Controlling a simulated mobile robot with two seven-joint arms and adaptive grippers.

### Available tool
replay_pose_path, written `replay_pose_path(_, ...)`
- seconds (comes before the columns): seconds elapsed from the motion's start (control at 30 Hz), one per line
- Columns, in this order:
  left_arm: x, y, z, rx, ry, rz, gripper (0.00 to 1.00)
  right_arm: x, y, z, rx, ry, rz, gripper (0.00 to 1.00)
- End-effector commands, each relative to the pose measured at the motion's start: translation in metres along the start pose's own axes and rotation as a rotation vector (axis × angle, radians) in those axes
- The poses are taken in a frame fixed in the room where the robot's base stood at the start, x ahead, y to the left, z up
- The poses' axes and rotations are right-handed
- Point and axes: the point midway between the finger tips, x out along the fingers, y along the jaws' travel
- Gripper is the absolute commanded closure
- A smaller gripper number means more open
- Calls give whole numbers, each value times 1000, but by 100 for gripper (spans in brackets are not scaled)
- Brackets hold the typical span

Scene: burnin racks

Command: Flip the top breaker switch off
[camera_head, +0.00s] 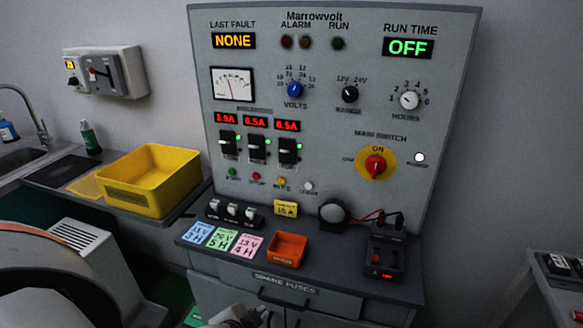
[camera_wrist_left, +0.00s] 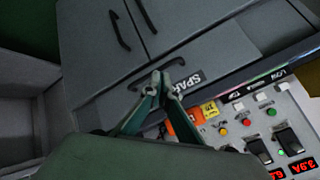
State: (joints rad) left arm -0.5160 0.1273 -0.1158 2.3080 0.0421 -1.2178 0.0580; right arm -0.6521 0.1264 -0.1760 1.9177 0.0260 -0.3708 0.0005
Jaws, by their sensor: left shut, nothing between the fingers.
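Three black breaker switches stand side by side on the grey panel (camera_head: 350,190) in the head view: a left one (camera_head: 228,146), a middle one (camera_head: 257,149) and a right one (camera_head: 288,152). Each has a pale lever, a green light beside it and a red readout above. I cannot tell which one is the top one. Breakers also show at the lower right of the left wrist view (camera_wrist_left: 288,140). My left gripper (camera_wrist_left: 158,77) is shut and empty, in front of the drawers and apart from the switches. In the head view it is partly cut off at the bottom edge (camera_head: 240,314).
A desk ledge below the panel holds coloured cards (camera_head: 222,240), an orange bin (camera_head: 287,249) and a black device (camera_head: 384,257). A yellow tray (camera_head: 150,202) stands on the left counter. A wall box (camera_head: 105,72) with a lever hangs above it. A red main switch (camera_head: 375,165) is at right.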

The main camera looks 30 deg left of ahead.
Motion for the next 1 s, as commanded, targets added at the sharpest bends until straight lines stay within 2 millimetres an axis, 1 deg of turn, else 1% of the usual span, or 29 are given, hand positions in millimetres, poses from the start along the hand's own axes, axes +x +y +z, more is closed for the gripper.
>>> replay_pose_path(0.03, -6, -30, -17, -10, 2, -48, 100, -1, 0, 0, 0, -2, 1, 60)
replay_pose_path(0.1, -13, -70, -40, -48, 7, -109, 100, -1, 0, 0, 1, -3, 1, 60)
replay_pose_path(0.17, -16, -97, -59, -93, 27, -147, 100, -1, -1, 0, 3, -4, 0, 60)
replay_pose_path(0.2, -18, -112, -72, -128, 46, -166, 100, -1, -2, 0, 5, -4, 0, 60)
replay_pose_path(0.27, -20, -136, -93, -185, 84, -192, 100, -1, -3, 0, 8, -4, -1, 60)
replay_pose_path(0.3, -22, -150, -107, -224, 114, -206, 100, -1, -3, 0, 10, -4, -1, 60)
replay_pose_path(0.37, -26, -172, -130, -287, 163, -223, 100, -1, -4, 0, 11, -5, -1, 60)
replay_pose_path(0.4, -29, -186, -145, -328, 198, -232, 100, -1, -4, 0, 11, -5, -1, 60)
replay_pose_path(0.43, -31, -197, -156, -361, 226, -236, 100, -1, -4, 0, 11, -5, -1, 60)
replay_pose_path(0.5, -38, -221, -182, -435, 292, -245, 100, -1, -4, 1, 11, -6, -1, 60)
replay_pose_path(0.6, -50, -253, -216, -534, 384, -246, 100, -1, -3, 1, 11, -6, -1, 60)
replay_pose_path(0.7, -63, -278, -243, -615, 463, -241, 100, -1, -3, 1, 10, -6, -1, 60)
replay_pose_path(0.8, -73, -297, -262, -674, 520, -233, 100, -1, -2, 1, 8, -7, 0, 60)
replay_pose_path(0.9, -81, -309, -274, -710, 557, -228, 100, -1, -1, 2, 3, -7, 0, 60)
replay_pose_path(1.0, -84, -314, -279, -728, 574, -224, 100, -1, 0, 3, -1, -8, 0, 60)
